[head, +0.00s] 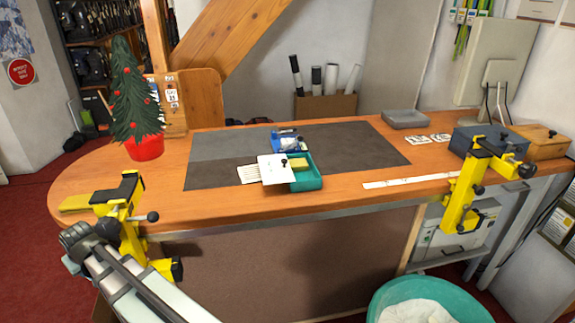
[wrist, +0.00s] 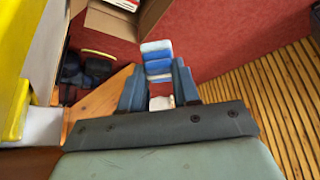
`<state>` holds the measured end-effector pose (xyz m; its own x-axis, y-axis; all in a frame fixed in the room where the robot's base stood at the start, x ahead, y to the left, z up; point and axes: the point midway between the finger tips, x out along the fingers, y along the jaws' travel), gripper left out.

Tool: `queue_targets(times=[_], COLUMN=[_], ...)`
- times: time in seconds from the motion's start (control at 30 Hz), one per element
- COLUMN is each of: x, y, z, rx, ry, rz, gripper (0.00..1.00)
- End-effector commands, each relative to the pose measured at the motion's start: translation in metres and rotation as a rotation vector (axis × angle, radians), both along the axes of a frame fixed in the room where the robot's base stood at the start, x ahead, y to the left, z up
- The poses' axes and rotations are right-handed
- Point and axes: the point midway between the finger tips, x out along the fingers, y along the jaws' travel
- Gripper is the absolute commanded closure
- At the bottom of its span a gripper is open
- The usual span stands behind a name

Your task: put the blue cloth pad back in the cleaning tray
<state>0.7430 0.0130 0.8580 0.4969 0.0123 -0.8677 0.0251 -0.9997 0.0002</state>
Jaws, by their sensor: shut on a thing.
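In the wrist view, my gripper (wrist: 159,76) is shut on a blue and white pad (wrist: 157,56), which sticks out past the fingertips; it fits the blue cloth pad. The red floor shows behind it. In the head view my arm reaches in at the lower left, by the front clamp, and neither the fingers nor the pad can be made out. A teal tray (head: 308,184), which looks like the cleaning tray, stands on the front part of the dark mat, well to the right of my arm. A yellow block (head: 299,164) is in it.
A yellow clamp (head: 130,215) grips the bench's front left edge, close to my arm. A white card (head: 272,168) overlaps the teal tray's left side. A blue container (head: 289,145) stands behind it. A potted tree (head: 145,148) stands back left. The mat's left part (head: 215,165) is clear.

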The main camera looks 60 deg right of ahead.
Motion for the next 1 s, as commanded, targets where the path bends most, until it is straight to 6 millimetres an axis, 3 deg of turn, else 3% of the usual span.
queue_targets(times=[0.27, 0.4, 0.5, 0.77, 1.0], x=[0.048, 0.07, 0.079, 0.092, 0.094], y=[0.075, 0.118, 0.137, 0.154, 0.129], z=[0.038, 0.078, 0.108, 0.19, 0.269], rx=[0.002, 0.002, 0.003, 0.005, 0.004], ry=[-0.002, 0.001, 0.002, 0.005, 0.001], rz=[0.146, 0.251, 0.32, 0.47, 0.588], gripper=[0.97, 0.97, 0.97, 0.97, 0.97])
